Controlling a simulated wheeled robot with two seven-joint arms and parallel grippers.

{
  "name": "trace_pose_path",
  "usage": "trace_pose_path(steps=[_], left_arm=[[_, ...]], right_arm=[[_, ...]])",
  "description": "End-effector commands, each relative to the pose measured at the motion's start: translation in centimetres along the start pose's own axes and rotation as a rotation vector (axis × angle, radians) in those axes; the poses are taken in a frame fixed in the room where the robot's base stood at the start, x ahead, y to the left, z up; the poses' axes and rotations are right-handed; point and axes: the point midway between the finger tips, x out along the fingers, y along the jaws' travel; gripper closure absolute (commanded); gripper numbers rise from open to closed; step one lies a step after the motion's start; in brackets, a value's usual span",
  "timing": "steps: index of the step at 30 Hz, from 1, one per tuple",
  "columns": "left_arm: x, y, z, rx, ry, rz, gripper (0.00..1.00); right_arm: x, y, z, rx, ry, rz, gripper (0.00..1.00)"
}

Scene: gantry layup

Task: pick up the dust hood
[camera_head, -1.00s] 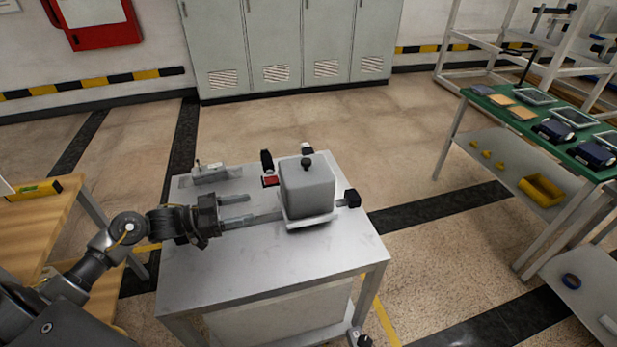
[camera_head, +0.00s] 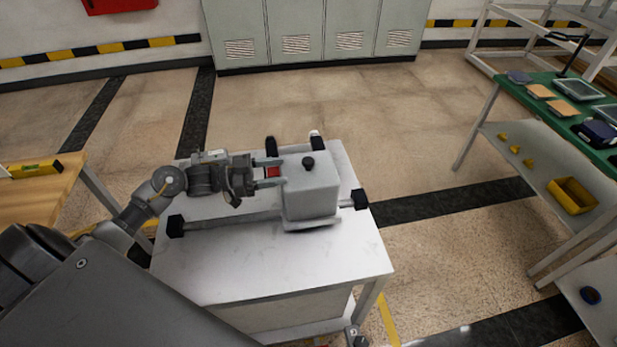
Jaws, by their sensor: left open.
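The dust hood, a light grey box (camera_head: 312,190) with a black knob on its top, sits on a pale base plate on the metal table (camera_head: 330,262). My left gripper (camera_head: 271,172) comes in from the left at the hood's upper left side. Its two fingers are apart and point right at the hood, with nothing held between them. A small red part shows between the fingers. Whether the fingertips touch the hood, I cannot tell. My right gripper is out of view.
A rail with black end blocks (camera_head: 176,226) runs across the table under the hood. Black-topped uprights stand behind it. The table's front is clear. A wooden bench (camera_head: 40,205) stands left, and a green-topped rack (camera_head: 545,110) with a yellow bin (camera_head: 572,195) stands right.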

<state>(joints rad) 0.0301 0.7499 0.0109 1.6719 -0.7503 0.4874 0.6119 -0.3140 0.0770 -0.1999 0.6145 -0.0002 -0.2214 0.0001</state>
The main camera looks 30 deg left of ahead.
Motion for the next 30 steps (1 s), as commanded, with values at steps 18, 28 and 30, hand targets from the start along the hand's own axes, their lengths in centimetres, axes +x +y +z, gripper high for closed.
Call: trace_pose_path(steps=[18, 28, 30], left_arm=[[5.7, -0.2, -0.5, 0.000, 0.002, 0.000, 0.45], [6.6, -0.2, -0.1, 0.001, -0.001, 0.000, 0.45], [6.6, -0.2, -0.1, 0.001, -0.001, 0.000, 0.50]], right_arm=[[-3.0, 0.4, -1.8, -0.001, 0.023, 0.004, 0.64], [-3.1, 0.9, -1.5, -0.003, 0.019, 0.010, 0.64], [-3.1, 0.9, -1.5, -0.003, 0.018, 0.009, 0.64]])
